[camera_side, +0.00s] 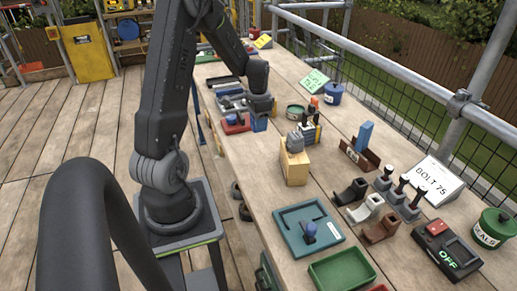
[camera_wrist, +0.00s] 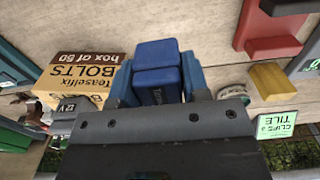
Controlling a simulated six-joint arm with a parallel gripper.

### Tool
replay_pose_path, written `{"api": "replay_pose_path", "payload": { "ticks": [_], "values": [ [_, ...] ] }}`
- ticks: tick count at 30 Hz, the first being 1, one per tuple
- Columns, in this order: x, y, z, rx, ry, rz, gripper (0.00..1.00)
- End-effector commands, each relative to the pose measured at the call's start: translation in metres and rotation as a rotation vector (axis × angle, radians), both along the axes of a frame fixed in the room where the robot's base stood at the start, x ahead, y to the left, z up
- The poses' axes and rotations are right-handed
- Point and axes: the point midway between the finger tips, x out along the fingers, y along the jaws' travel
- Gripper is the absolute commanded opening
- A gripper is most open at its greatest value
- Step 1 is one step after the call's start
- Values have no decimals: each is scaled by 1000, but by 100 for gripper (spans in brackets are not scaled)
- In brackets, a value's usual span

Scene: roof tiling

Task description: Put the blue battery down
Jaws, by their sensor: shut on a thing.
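The blue battery (camera_wrist: 157,66) sits between the two blue fingers of my gripper (camera_wrist: 158,82) in the wrist view, and they are shut on it. In the side view my gripper (camera_side: 260,106) is over the far half of the bench, with the blue battery (camera_side: 258,124) at its lower end. I cannot tell whether the battery touches the bench top.
Grey trays (camera_side: 231,96) lie behind my gripper. A teal tray (camera_side: 290,242) lies nearer. Bare bench shows between the battery and the box.

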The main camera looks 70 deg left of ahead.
Motion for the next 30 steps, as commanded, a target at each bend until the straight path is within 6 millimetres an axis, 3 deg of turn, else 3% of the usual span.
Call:
{"api": "replay_pose_path", "payload": {
  "ticks": [4, 16, 30],
  "values": [
    [0, -1, -26, -2, 2, -1, 12],
    [0, 0, -75, -2, 2, -1, 12],
    [0, 0, -84, 0, 0, -1, 12]
  ]
}}
